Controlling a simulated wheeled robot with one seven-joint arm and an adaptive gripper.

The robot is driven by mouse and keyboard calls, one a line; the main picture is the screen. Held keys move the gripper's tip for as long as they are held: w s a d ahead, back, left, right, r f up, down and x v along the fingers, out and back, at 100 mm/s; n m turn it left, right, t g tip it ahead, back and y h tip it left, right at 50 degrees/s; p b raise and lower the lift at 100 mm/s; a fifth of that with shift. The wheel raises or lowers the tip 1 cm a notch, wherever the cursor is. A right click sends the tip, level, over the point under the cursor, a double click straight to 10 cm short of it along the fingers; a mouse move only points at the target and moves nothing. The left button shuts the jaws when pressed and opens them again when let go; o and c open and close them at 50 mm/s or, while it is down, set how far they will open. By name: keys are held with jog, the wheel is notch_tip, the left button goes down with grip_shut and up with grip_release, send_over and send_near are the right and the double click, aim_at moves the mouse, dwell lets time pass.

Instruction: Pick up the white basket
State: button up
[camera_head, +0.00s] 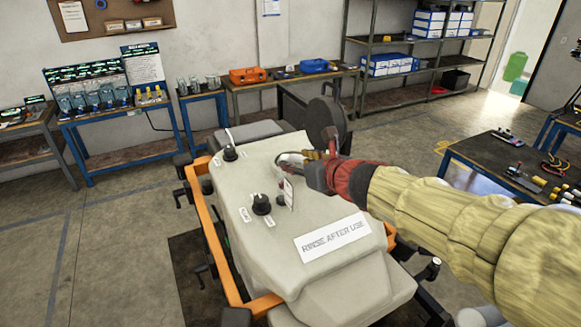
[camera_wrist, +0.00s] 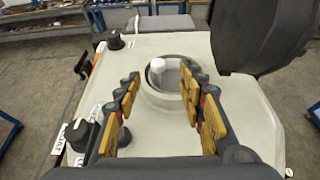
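The white basket (camera_wrist: 158,68) seems to be the pale piece inside the round opening in the drone's tank top. Most of it is below the rim, and I cannot make out its full shape. My gripper (camera_wrist: 160,78) is open, with its yellow-padded fingers apart and nothing held between them. The fingers point at the opening, and the right one overlaps its rim in the wrist view. In the head view, my gripper (camera_head: 312,158) is over the tank top beside the opening (camera_head: 290,160), partly hiding it. I cannot tell whether it touches anything.
The pale drone body (camera_head: 330,275) carries black knobs (camera_head: 262,204) and a "RINSE AFTER USE" label (camera_head: 332,237). A dark round part (camera_head: 324,112) stands behind the opening. An orange frame (camera_head: 212,232) runs along the left. A tool table (camera_head: 500,165) is at right.

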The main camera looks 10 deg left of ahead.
aim_at(286, 157)
jog(key=shift+x, duration=2.7)
jog(key=shift+s+a+r, duration=0.1)
jog(key=shift+r, duration=0.15)
jog(key=shift+c, duration=1.2)
jog(key=c, duration=0.7)
grip_shut()
